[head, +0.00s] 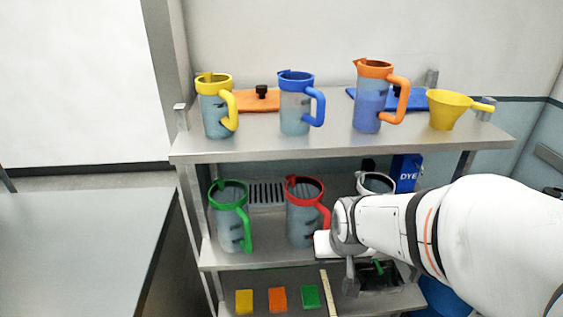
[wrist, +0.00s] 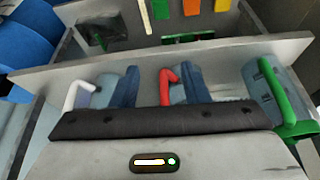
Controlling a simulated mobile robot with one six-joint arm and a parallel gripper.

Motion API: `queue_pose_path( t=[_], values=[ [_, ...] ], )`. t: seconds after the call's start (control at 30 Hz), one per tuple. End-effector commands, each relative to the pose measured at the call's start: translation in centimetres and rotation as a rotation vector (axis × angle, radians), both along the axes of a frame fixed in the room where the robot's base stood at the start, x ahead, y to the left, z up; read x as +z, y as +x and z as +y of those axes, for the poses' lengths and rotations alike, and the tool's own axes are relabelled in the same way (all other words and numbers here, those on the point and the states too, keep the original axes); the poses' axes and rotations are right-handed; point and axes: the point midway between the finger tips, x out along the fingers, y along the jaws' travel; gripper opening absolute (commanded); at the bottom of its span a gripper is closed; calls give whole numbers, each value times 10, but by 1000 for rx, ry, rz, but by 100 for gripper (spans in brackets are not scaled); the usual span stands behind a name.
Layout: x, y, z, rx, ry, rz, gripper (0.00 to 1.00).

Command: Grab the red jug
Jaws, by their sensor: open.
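The red jug (head: 301,212) stands upright on the middle shelf, a grey-blue clear body with a red rim and a red handle on its right. My gripper (head: 338,262) is just right of the jug's lower part, in front of the shelf, open and empty. It hides the handle's lower end. The wrist view looks inverted; there the red handle (wrist: 166,88) rises beyond the dark front edge of my gripper, near the middle. The jug's lower body is largely hidden there. I cannot tell whether my gripper touches the jug.
A green jug (head: 230,218) stands left of the red one, a white-rimmed jug (head: 374,183) right, partly behind my arm. The lower shelf (head: 260,303) holds coloured blocks.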

Motion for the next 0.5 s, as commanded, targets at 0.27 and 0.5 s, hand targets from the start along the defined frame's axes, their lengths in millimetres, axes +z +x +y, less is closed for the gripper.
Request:
queue_pose_path(
  t=[0.27,0.5],
  values=[
    [1,41,-3,0,0,3,41],
    [1,70,-4,1,0,2,41]
  ],
)
